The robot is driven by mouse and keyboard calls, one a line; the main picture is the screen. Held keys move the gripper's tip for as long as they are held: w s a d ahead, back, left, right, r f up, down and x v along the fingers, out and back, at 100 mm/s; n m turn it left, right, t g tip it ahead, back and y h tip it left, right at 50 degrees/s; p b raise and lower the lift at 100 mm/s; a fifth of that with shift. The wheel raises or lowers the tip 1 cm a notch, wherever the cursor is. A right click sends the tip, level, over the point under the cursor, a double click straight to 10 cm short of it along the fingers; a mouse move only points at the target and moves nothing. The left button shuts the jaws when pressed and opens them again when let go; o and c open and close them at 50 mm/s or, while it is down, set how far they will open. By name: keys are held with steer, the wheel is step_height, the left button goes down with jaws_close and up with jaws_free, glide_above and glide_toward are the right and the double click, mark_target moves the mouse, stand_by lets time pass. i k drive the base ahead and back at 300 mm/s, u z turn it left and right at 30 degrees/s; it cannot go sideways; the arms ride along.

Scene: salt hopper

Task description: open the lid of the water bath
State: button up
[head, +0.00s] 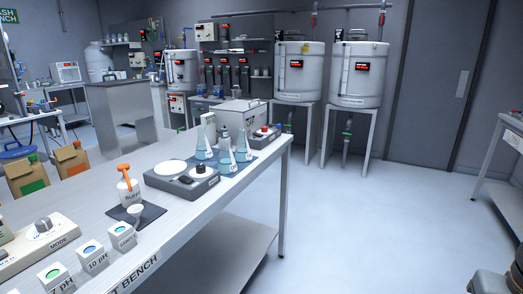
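A grey box-shaped unit (238,119) with a flat top stands at the far end of the long bench. It looks like the water bath, and its lid appears shut. A thin handle shows along its upper right side.
The bench (180,232) holds a hotplate unit (181,178), flasks with blue liquid (225,160), an orange-topped bottle (128,187) and small labelled boxes (92,256). Two tanks (359,74) stand behind. The floor (350,220) right of the bench is clear. A dark object (497,284) shows at bottom right.

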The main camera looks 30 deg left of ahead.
mark_target(239, 106)
steer(key=i, duration=1.9)
steer(key=u, duration=4.35)
steer(key=k, duration=1.15)
steer(key=z, duration=0.9)
